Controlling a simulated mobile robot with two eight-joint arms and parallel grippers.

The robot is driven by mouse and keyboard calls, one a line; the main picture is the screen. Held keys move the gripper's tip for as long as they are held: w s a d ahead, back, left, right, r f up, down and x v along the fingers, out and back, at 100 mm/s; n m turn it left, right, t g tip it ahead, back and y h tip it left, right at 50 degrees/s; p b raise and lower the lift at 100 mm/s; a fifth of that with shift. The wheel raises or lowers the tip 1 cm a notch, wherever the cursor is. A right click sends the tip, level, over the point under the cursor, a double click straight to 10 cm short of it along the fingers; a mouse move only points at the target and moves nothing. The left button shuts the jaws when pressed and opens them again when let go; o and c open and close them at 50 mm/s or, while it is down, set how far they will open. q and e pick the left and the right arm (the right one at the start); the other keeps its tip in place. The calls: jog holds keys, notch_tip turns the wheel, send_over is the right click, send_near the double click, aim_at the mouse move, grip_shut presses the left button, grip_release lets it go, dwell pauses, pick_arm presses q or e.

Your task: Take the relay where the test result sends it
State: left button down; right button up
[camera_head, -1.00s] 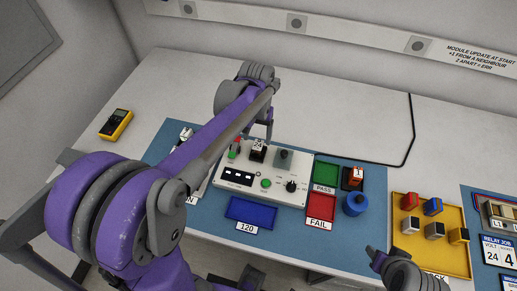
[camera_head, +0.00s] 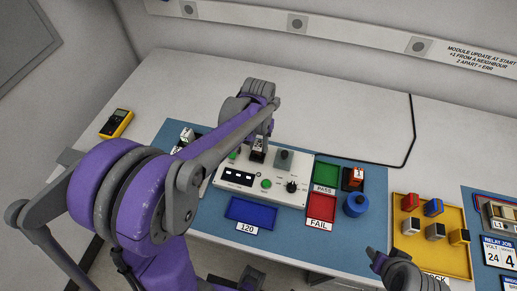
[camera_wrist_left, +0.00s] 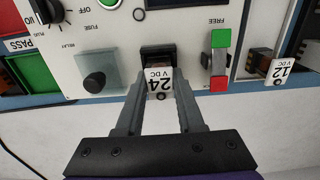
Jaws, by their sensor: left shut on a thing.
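A relay labelled 24 VDC (camera_wrist_left: 160,82) stands in the black socket (camera_wrist_left: 157,51) of the white tester (camera_head: 222,184). My left gripper (camera_head: 259,148) is shut on this relay, one finger on each side in the left wrist view (camera_wrist_left: 160,108). The relay appears still at the socket; I cannot tell whether it is fully seated. The green PASS tray (camera_head: 326,173) and red FAIL tray (camera_head: 321,206) lie right of the tester. A blue tray labelled 120 (camera_head: 250,212) lies in front. My right gripper (camera_head: 374,257) is at the lower right, its jaws unclear.
A 12 VDC relay (camera_wrist_left: 276,66) sits left of the tester in the head view. A lever with green and red ends (camera_wrist_left: 219,62) is close beside the left gripper. A blue round thing (camera_head: 356,205) and a yellow tray (camera_head: 404,247) stand at right.

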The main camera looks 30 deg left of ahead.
pick_arm(q)
jog(key=shift+r, duration=0.1)
notch_tip(320, 180, up, 10)
jog(key=shift+f+p, duration=0.1)
jog(key=shift+p, duration=0.2)
pick_arm(e)
jog(key=shift+w+r, duration=0.15)
jog(key=shift+r, duration=0.25)
jog(key=shift+r, duration=0.1)
pick_arm(q)
notch_tip(320, 180, up, 5)
jog(key=p, duration=0.3)
send_over(259, 145)
jog(key=shift+a, duration=0.1)
pick_arm(e)
jog(key=r, duration=0.1)
jog(key=w+r, duration=0.1)
jog(key=r, duration=0.1)
jog(key=shift+w+r, duration=0.25)
jog(key=shift+r, duration=0.05)
pick_arm(q)
jog(key=c, duration=1.2)
grip_release()
grip_shut()
